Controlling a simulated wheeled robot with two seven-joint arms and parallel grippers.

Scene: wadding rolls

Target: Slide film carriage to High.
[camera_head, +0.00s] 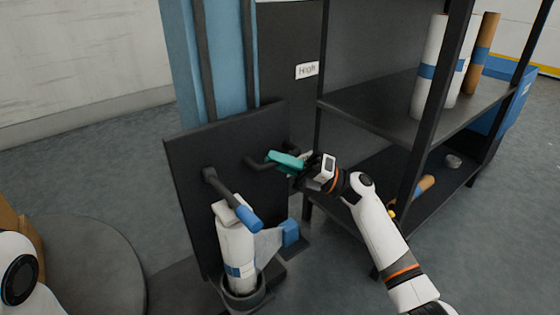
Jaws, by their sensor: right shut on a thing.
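The film carriage (190,150) is a dark upright plate on a blue column with dark rails. A teal grip (286,160) sits on a dark bent handle at its right side. My right gripper (298,168) is shut on the teal grip, its fingers partly hidden. A white label reading "High" (307,70) is above and to the right of the plate. A second handle with a blue grip (249,219) sticks out lower left. A white wadding roll (236,250) stands upright in a round holder in front of the plate. My left gripper is out of view.
A dark shelf rack (375,105) stands close on the right, behind my right arm. White and brown rolls stand on its upper shelf; another brown roll (425,186) lies lower down. A round grey surface (95,265) is at lower left. Floor at left is clear.

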